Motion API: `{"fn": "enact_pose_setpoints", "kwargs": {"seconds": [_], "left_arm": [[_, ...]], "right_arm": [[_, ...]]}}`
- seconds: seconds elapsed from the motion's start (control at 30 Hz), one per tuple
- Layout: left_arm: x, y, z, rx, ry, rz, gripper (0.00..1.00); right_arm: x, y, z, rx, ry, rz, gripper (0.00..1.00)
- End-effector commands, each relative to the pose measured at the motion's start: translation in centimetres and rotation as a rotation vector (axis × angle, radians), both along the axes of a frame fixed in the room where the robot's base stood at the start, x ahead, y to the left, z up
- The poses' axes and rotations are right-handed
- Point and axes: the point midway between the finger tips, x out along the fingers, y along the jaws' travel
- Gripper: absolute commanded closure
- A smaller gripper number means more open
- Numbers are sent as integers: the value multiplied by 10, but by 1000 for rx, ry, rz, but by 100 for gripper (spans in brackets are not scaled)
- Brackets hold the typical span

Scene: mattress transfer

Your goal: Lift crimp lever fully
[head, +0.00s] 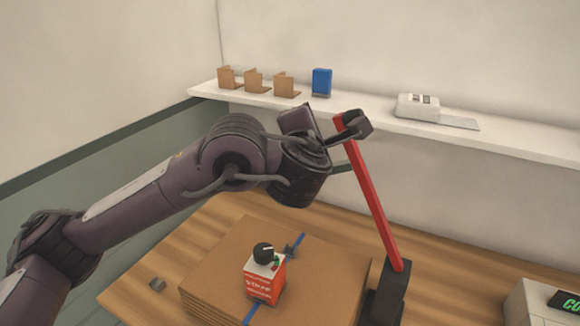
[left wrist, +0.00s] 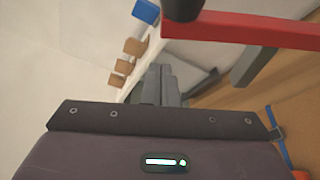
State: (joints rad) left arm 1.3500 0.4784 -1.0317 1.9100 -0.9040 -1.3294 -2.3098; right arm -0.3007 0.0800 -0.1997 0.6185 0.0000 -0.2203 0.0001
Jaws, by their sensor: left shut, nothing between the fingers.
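The crimp lever (head: 370,200) is a long red bar with a black handle (head: 352,124) across its top. It rises steeply from a black base (head: 385,295) at the right of the cardboard stack, leaning left toward the top. The red bar (left wrist: 255,30) also crosses the upper right of the left wrist view, with part of the black handle (left wrist: 181,8) at the top edge. My left gripper (left wrist: 165,72) is shut and empty, apart from the bar in that view. In the head view my wrist is beside the handle and the fingertips are hidden. My right gripper is not in view.
A cardboard stack (head: 215,270) with a blue strap (head: 300,239) lies on the wooden table (head: 225,215). A red and white strap tool (head: 265,280) sits on it. The wall shelf (head: 370,115) holds brown brackets (head: 257,81), a blue item (head: 321,82) and a white device (head: 417,107).

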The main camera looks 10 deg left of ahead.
Motion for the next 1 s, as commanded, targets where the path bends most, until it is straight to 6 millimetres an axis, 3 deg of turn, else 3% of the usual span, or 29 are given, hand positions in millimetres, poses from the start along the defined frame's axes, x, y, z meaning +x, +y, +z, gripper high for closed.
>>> {"fn": "enact_pose_setpoints", "kwargs": {"seconds": [0.1, 0.53, 0.73, 1.0], "left_arm": [[-24, -2, 7, -4, 5, -8, 100], [-82, 2, 14, 3, 6, -4, 100], [-94, 4, 14, 4, 5, -1, 100], [-95, 5, 14, 5, 4, 1, 100]], "right_arm": [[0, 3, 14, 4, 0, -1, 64], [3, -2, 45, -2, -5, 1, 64], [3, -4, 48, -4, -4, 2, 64], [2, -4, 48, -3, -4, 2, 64]]}}
